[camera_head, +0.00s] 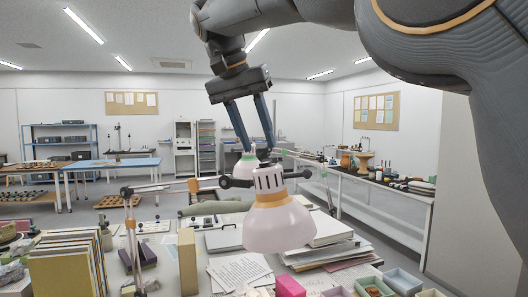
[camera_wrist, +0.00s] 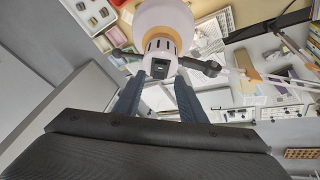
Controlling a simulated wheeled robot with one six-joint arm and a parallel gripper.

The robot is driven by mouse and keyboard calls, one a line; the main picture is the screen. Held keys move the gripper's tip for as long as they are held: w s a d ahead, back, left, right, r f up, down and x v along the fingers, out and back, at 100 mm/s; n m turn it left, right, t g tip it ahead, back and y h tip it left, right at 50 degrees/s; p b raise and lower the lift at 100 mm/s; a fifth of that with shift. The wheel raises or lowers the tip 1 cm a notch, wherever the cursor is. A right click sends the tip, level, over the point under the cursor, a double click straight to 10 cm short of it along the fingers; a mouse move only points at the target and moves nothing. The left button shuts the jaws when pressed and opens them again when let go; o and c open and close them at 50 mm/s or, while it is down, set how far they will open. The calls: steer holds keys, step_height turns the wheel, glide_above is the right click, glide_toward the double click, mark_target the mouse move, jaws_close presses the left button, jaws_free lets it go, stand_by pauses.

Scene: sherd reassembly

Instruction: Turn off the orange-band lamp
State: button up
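The orange-band lamp (camera_head: 280,228) has a pale pinkish shade, an orange band and a slotted white cap. It hangs from a jointed arm over the cluttered table; I cannot tell whether it is lit. In the wrist view the lamp (camera_wrist: 166,15) is ahead of my fingers, its cap facing me with a dark square (camera_wrist: 160,68), perhaps a switch. My gripper (camera_head: 258,149) points down above the lamp's cap, its two blue-grey fingers apart and empty. In the wrist view the gripper (camera_wrist: 157,88) has its fingertips on either side of the cap's near end; contact cannot be told.
Upright books (camera_head: 68,270), papers (camera_head: 238,271), a pink box (camera_head: 290,287) and small trays (camera_head: 403,281) crowd the table below. A white bench (camera_head: 385,205) stands at the right.

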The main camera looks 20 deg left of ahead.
mark_target(265, 162)
steer(key=shift+x, duration=1.9)
jaws_close()
